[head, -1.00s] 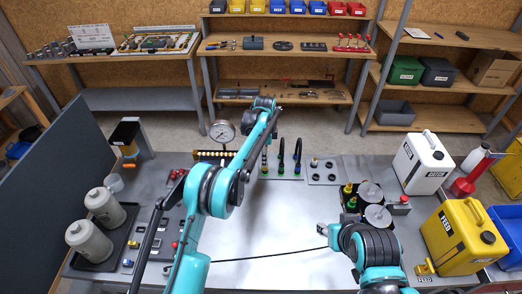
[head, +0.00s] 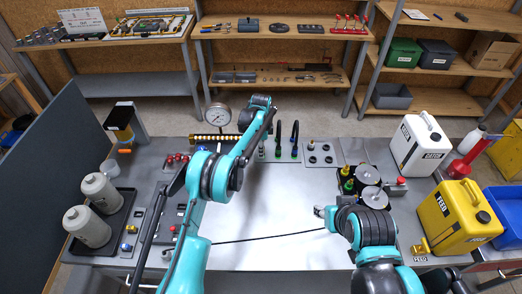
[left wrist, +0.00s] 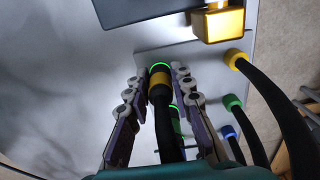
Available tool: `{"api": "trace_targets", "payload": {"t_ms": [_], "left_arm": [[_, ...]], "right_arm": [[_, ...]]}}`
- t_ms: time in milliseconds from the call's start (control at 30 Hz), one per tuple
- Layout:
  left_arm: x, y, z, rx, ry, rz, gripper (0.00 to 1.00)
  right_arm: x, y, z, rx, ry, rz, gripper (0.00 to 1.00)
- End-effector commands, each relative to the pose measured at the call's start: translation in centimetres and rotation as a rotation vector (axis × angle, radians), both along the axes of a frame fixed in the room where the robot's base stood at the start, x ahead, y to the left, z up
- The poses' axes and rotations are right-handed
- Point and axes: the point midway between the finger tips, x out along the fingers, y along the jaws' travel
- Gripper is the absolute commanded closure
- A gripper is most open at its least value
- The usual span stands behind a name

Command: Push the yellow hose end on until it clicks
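The yellow hose end (left wrist: 160,82) is a dark hose with a yellow collar, seen between the fingers of my left gripper (left wrist: 160,76) in the left wrist view. Both fingertips lie close against the collar's sides, and the gripper looks shut on it. A lit green ring (left wrist: 158,66) shows at the hose's tip, at the grey plate (left wrist: 200,62). In the head view, my left gripper (head: 262,146) is over the hose row behind the work surface and largely hides this hose. My right gripper (head: 319,212) hangs over the bench's middle; its fingers are too small to judge.
Two dark hoses (head: 278,138) (head: 294,138) stand just right of my left gripper. A pressure gauge (head: 217,117) stands at its left. A white jug (head: 418,147) and a yellow jug (head: 455,217) stand at right. The bench centre (head: 270,220) is mostly clear, crossed by a thin black cable.

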Motion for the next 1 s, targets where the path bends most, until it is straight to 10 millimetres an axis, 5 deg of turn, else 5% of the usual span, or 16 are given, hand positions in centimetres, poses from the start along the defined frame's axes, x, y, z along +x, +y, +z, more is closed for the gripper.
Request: {"api": "trace_targets", "payload": {"t_ms": [33,67,133,167,1000], "left_arm": [[0.0,0.0,0.0,0.0,0.0,0.0,1.0],[0.0,0.0,0.0,0.0,0.0,0.0,0.81],[0.0,0.0,0.0,0.0,0.0,0.0,0.99],[0.0,0.0,0.0,0.0,0.0,0.0,1.0],[0.0,0.0,1.9,0.0,0.0,0.0,1.0]], "right_arm": [[0.0,0.0,0.0,0.0,0.0,0.0,0.6],[0.0,0.0,0.0,0.0,0.0,0.0,0.6],[0.0,0.0,0.0,0.0,0.0,0.0,0.6],[0.0,0.0,0.0,0.0,0.0,0.0,0.6],[0.0,0.0,0.7,0.0,0.0,0.0,0.6]]}}
